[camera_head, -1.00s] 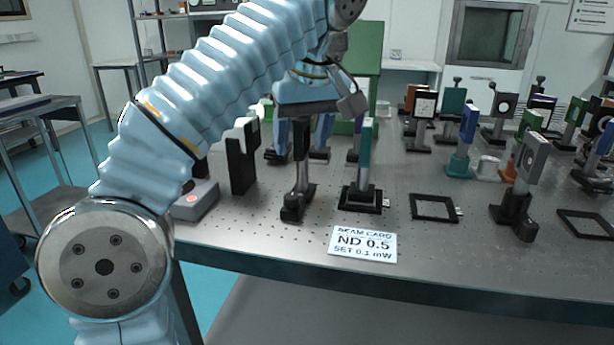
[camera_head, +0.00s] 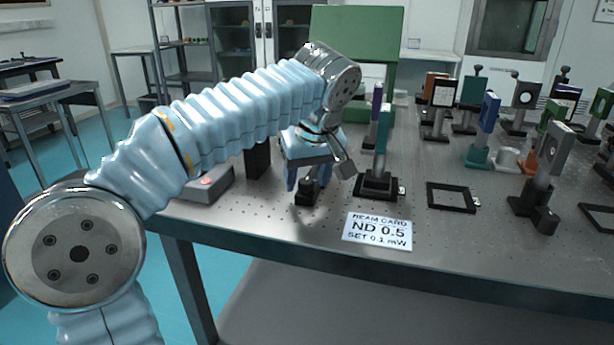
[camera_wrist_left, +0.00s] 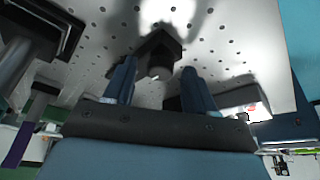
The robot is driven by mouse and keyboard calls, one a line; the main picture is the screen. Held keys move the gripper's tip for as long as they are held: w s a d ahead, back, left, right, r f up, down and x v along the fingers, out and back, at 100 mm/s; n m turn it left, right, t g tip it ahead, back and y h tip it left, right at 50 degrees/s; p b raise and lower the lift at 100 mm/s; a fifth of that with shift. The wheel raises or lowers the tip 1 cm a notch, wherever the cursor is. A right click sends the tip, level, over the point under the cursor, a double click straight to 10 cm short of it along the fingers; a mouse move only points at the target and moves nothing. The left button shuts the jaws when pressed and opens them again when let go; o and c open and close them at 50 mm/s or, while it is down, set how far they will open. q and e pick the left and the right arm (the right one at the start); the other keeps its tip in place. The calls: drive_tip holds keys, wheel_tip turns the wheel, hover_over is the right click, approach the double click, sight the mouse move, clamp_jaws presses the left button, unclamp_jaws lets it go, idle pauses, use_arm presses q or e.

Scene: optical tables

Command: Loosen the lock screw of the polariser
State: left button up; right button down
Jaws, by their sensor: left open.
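My left gripper (camera_head: 307,182) is open and points down over a short black mount (camera_head: 307,195) near the table's front. In the left wrist view, the two blue fingers of the gripper (camera_wrist_left: 158,70) stand on either side of the black mount (camera_wrist_left: 158,42), with a gap around its dark round part. The gripper and wrist hide the mount's upper part in the head view. I cannot tell whether this mount is the polariser, and I cannot make out a lock screw. My right gripper is not in view.
A teal plate on a post with a black base (camera_head: 377,187) stands just right of the gripper. A beam card (camera_head: 378,231) lies in front. A grey box (camera_head: 208,185) sits left.

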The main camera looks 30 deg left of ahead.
use_arm(q)
clamp_jaws()
idle(0.3)
